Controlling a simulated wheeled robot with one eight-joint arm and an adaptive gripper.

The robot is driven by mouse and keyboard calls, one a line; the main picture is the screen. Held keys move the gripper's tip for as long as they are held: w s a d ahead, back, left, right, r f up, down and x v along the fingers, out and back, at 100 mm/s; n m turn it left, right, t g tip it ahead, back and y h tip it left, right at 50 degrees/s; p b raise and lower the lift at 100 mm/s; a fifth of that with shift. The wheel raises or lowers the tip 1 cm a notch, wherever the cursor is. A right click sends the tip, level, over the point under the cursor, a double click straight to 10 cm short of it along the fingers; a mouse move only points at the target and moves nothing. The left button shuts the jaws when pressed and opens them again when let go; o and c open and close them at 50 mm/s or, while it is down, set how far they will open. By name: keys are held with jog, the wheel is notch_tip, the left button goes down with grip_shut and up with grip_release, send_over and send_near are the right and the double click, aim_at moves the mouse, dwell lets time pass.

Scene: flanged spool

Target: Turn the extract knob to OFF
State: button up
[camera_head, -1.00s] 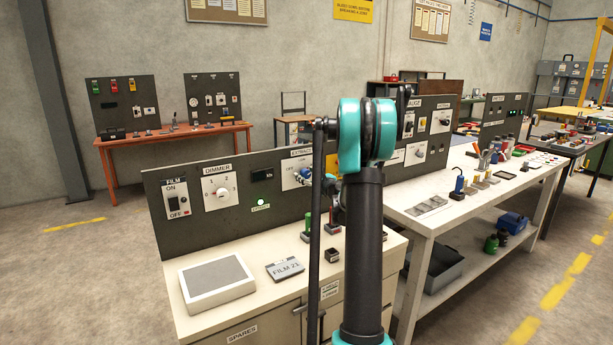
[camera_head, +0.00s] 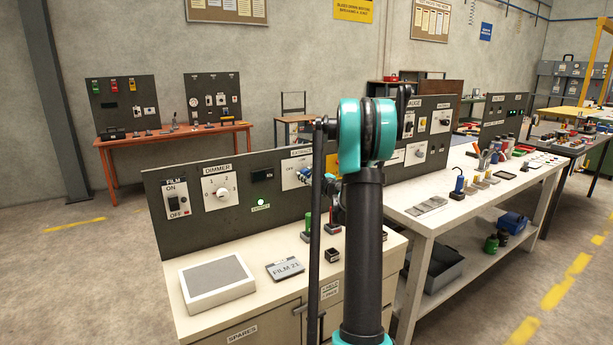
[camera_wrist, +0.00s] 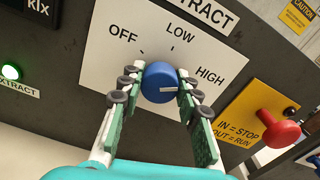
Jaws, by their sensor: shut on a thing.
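A lit green lamp (camera_wrist: 11,72) labelled EXTRACT is left of the plate. A red push-pull button (camera_wrist: 283,133) on a yellow plate is close on the right. In the head view, a dimmer dial (camera_head: 221,194) and film switch (camera_head: 174,204) are farther left.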

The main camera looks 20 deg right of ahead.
jog(key=n, duration=0.3)
jog(key=shift+n, duration=0.4)
jog(key=n, duration=0.3)
jog(key=shift+n, duration=0.4)
jog(key=n, duration=0.7)
jog(key=shift+f, duration=0.1)
jog(key=n, duration=0.5)
jog(key=shift+n, duration=0.3)
jog(key=shift+s+n, duration=0.1)
jog(key=shift+n, duration=2.4)
jog(key=o, duration=1.2)
jog(key=shift+c, duration=0.2)
